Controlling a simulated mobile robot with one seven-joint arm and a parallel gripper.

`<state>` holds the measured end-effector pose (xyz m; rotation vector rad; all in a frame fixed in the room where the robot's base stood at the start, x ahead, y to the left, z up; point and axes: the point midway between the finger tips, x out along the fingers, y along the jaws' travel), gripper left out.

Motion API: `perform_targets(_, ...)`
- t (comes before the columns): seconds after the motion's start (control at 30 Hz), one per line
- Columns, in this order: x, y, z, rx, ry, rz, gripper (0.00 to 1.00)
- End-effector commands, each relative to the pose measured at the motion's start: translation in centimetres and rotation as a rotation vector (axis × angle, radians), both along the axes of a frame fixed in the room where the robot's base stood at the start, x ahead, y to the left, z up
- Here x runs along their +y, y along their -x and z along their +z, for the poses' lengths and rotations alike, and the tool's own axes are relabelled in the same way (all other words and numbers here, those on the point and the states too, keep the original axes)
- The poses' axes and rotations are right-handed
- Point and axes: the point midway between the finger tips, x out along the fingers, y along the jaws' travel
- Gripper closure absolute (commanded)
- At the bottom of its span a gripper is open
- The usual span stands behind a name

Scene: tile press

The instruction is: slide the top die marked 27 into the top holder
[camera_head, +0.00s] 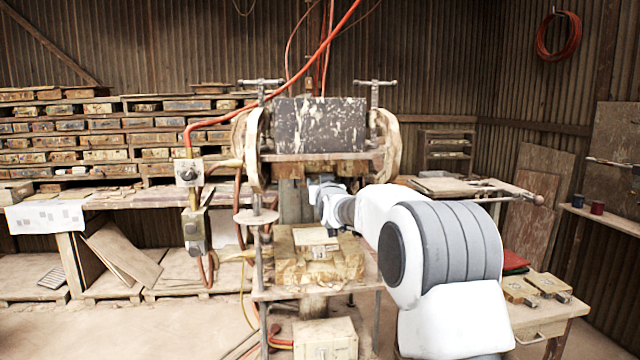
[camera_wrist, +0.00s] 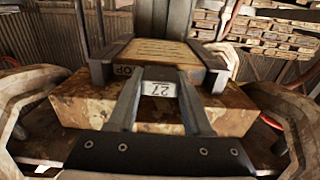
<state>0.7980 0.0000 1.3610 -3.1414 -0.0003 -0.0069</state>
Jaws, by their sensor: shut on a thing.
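The top die marked 27 (camera_wrist: 162,50) shows in the wrist view as a pale plate with grooved lines; its label 27 (camera_wrist: 158,89) reads upside down. My gripper (camera_wrist: 159,80) is shut on the die's front end, one finger on each side of the label. The die lies between two dark side rails of the top holder (camera_wrist: 102,66), with the word TOP beside the left finger. How deep it sits is hard to tell. In the head view my gripper (camera_head: 321,187) is under the press head; the die and holder are not clear there.
The press's curved side frames (camera_head: 388,150) stand close on both sides of my gripper. Below is the lower block (camera_head: 345,262) with a pale plate (camera_head: 315,237) on top. More dies (camera_head: 520,290) lie on a bench at right. Shelves of dies (camera_head: 85,140) stand behind at left.

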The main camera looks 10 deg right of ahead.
Motion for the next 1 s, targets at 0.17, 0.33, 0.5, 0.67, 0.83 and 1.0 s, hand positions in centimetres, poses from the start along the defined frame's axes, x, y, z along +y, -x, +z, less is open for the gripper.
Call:
perform_targets(0.17,0.0,-0.2,0.5,-0.008,0.0,-0.001,1.0)
perform_targets(0.33,0.0,-0.5,0.5,-0.009,0.0,-0.001,1.0)
perform_targets(0.5,0.0,-0.8,0.5,-0.008,0.0,-0.001,1.0)
perform_targets(0.67,0.0,-1.1,0.5,-0.008,0.0,-0.001,1.0)
perform_targets(0.83,0.0,-1.4,0.5,-0.009,0.0,-0.001,1.0)
perform_targets(1.0,0.0,-1.4,0.4,-0.007,0.0,-0.001,0.25)
